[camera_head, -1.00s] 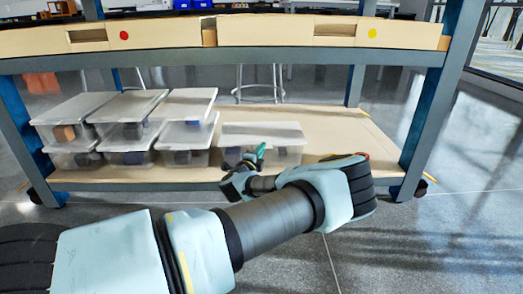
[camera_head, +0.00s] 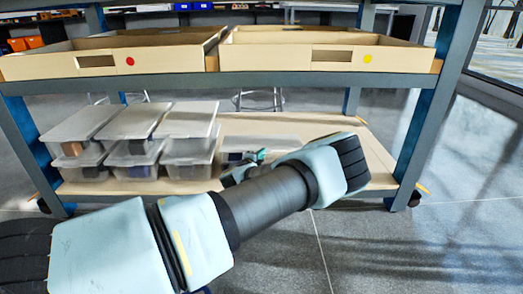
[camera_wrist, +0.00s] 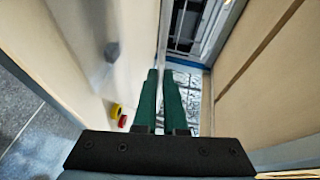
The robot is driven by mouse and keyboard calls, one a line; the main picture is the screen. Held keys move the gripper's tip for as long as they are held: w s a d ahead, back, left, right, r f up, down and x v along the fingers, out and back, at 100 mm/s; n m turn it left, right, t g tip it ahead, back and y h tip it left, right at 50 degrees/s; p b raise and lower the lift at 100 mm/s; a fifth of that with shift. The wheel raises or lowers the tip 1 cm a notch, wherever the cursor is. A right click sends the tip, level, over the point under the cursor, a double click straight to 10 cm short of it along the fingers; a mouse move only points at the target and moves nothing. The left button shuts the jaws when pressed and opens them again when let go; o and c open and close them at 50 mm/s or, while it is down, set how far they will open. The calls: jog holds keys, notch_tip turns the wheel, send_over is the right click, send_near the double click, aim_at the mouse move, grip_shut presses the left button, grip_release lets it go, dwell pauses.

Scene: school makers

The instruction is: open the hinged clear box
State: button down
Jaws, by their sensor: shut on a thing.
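The hinged clear box (camera_head: 280,143) stands alone on the lower shelf, right of the stacked boxes, in the head view. My arm covers much of its front and right side. My gripper (camera_head: 258,155) is at its front upper edge. In the wrist view my gripper's two green fingers (camera_wrist: 161,98) are nearly together, with a thin pale edge between them that looks like the box's lid. Cloudy clear plastic with a dark shape behind it shows left of the fingers. I cannot tell whether the lid is raised.
Stacked clear boxes (camera_head: 136,122) stand close on the left. The wooden upper trays (camera_head: 330,58) hang above the lower shelf (camera_head: 345,130), whose right part is bare. A blue-grey post (camera_head: 425,115) bounds the right. Yellow and red rings (camera_wrist: 117,114) lie on the wood in the wrist view.

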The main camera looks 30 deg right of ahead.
jog(key=w+r+g+p, duration=0.1)
jog(key=r+p, duration=0.1)
jog(key=p, duration=0.1)
jog(key=d+r+g+y+p, duration=0.1)
jog(key=r+p, duration=0.2)
jog(key=p, duration=0.1)
jog(key=w+r+n+y+p, duration=0.1)
jog(key=r+p, duration=0.2)
jog(key=shift+w+d+r+g+p, duration=0.2)
jog(key=shift+w+g+p, duration=0.1)
jog(key=shift+g+p, duration=0.1)
jog(key=w+d+r+p, duration=0.2)
jog(key=w+r+p, duration=0.1)
jog(key=w+r, duration=0.2)
jog(key=shift+w+d+r+p, duration=0.2)
jog(key=shift+w+r+p, duration=0.15)
jog(key=shift+r, duration=0.1)
jog(key=c, duration=1)
grip_release()
jog(key=p+v, duration=0.1)
jog(key=v, duration=0.9)
jog(key=shift+s+a+r+p, duration=0.2)
jog(key=shift+s+p, duration=0.1)
